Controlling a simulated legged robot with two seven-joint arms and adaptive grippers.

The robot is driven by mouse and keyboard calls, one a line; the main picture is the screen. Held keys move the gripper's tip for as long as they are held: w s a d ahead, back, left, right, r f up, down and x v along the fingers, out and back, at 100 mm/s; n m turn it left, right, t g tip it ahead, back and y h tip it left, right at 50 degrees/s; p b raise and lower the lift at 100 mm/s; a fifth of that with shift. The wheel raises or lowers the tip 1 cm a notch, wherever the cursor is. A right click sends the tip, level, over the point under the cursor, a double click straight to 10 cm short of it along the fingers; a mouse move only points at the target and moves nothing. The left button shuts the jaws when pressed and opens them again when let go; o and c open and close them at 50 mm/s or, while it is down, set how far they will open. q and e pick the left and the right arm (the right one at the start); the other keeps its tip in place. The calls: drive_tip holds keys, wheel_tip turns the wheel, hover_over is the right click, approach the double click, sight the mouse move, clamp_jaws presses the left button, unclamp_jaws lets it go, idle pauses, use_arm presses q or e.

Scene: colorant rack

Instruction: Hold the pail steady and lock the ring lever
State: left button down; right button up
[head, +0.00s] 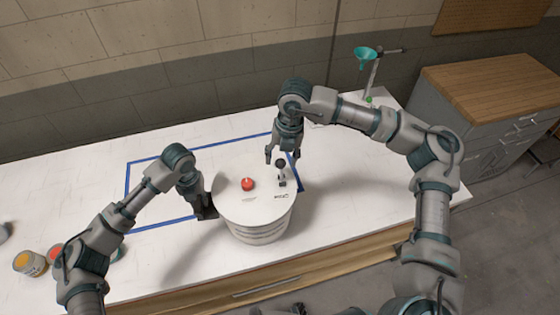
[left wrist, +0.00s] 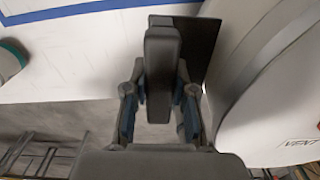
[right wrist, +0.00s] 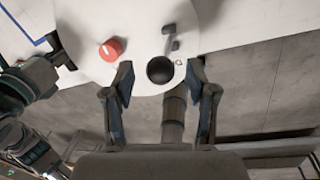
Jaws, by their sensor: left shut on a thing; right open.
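The white pail (head: 253,222) stands upright on the table, with a red cap (head: 248,184) on its lid. The ring lever (head: 282,176) stands up at the lid's right side with a black knob on top. My left gripper (head: 205,208) is shut on a dark handle (left wrist: 163,50) at the pail's left side; a black plate lies beside it. My right gripper (head: 280,156) is open over the lever. In the right wrist view the black knob (right wrist: 160,70) lies between the spread fingertips, with a gap on each side. I cannot tell how far below them it is.
Blue tape (head: 127,180) marks a rectangle on the white table (head: 350,220). Several paint cans (head: 32,266) stand at the left front. A funnel (head: 365,54) on a stand is at the back right. Bare table lies right of the pail.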

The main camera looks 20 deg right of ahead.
drive_tip(key=shift+a+f, duration=0.15)
drive_tip(key=shift+f, duration=1.05)
clamp_jaws()
drive_tip(key=shift+s+d+f+y, duration=0.1)
drive_tip(key=shift+d+f+y, duration=0.05)
drive_tip(key=shift+d+y, duration=0.6)
drive_tip(key=shift+s+d+f+y, duration=0.1)
drive_tip(key=shift+d+y, duration=0.45)
drive_tip(key=shift+y, duration=0.3)
use_arm(q)
drive_tip(key=shift+a+f, duration=0.1)
use_arm(e)
drive_tip(key=shift+s+d+f+t+y, duration=0.1)
drive_tip(key=shift+d+f+t+y, duration=0.2)
drive_tip(key=shift+d+y, duration=0.55)
drive_tip(key=shift+s+d+f+t+y, duration=0.1)
drive_tip(key=shift+d+f+y, duration=0.35)
drive_tip(key=shift+y, duration=0.7)
drive_tip(key=shift+w+d+r, duration=0.1)
drive_tip(key=shift+d, duration=0.05)
